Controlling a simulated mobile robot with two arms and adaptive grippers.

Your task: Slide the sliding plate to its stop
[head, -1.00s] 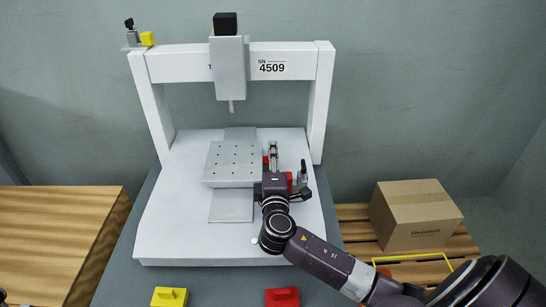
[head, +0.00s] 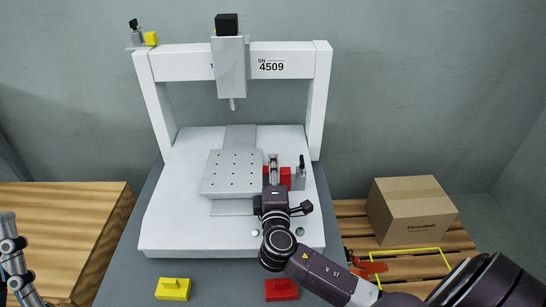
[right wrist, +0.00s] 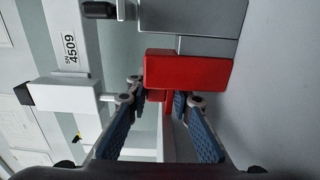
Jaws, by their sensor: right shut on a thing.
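The grey sliding plate (head: 232,174) with several holes sits on its rail (head: 240,138) on the white machine base. Bare rail shows behind it, and a shorter bare stretch shows in front. A red handle (right wrist: 188,69) is at the plate's right side, with a narrower stem (right wrist: 157,96) pointing towards my gripper. My right gripper (head: 273,163) is at that side, shut on the red handle; its fingers (right wrist: 161,98) sit either side of the stem in the right wrist view. Part of my left gripper (head: 10,250) shows at the left edge, apart from everything; its jaws are unclear.
The white gantry with its screwdriver head (head: 231,68) stands above the plate. A small lever (head: 301,165) stands right of the gripper. Yellow (head: 172,288) and red (head: 281,289) blocks lie in front. A cardboard box (head: 411,211) stands on a pallet at right.

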